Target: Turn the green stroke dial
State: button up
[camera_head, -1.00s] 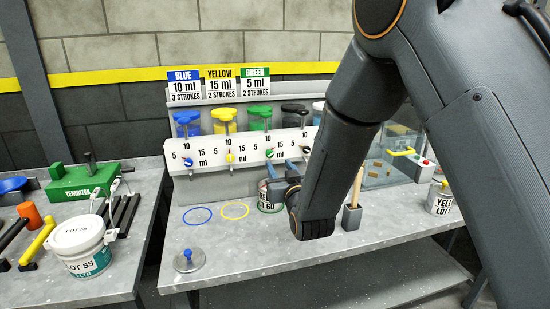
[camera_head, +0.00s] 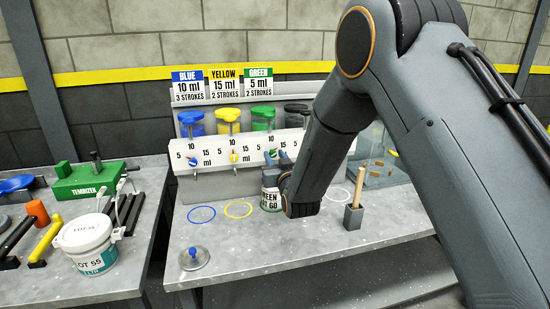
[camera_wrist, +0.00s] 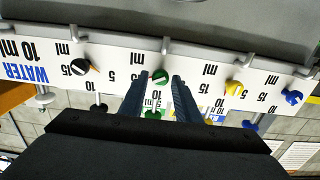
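The green stroke dial (camera_wrist: 160,78) is on the white scale panel, seen upside down in the wrist view. My gripper (camera_wrist: 160,76) is open, with one blue-grey finger on each side of the green dial. A gap seems to remain between the fingers and the dial; contact cannot be told. In the head view my gripper (camera_head: 276,156) is up at the panel, and it hides most of the green dial there. The yellow dial (camera_wrist: 234,88) and blue dial (camera_wrist: 291,97) are to the right in the wrist view, the black dial (camera_wrist: 79,66) to the left.
A lid with a blue knob (camera_head: 194,258) lies at the front left. A white pail (camera_head: 88,248) is on the left table.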

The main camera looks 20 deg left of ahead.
grip_shut()
jog(key=shift+n, duration=0.3)
jog(key=n+b, duration=0.2)
jog(key=n, duration=0.3)
jog(key=shift+f+b, duration=0.1)
jog(key=shift+b, duration=0.3)
jog(key=n+b, duration=0.1)
jog(key=n, duration=0.4)
jog(key=shift+a+n+b, duration=0.1)
jog(key=shift+n+b, duration=0.25)
jog(key=shift+n, duration=0.05)
jog(key=n+b, duration=0.1)
jog(key=n, duration=0.5)
jog(key=shift+s+f, duration=0.1)
jog(key=n, duration=0.6)
jog(key=shift+b, duration=0.35)
jog(key=shift+f+n, duration=0.1)
jog(key=shift+n, duration=0.4)
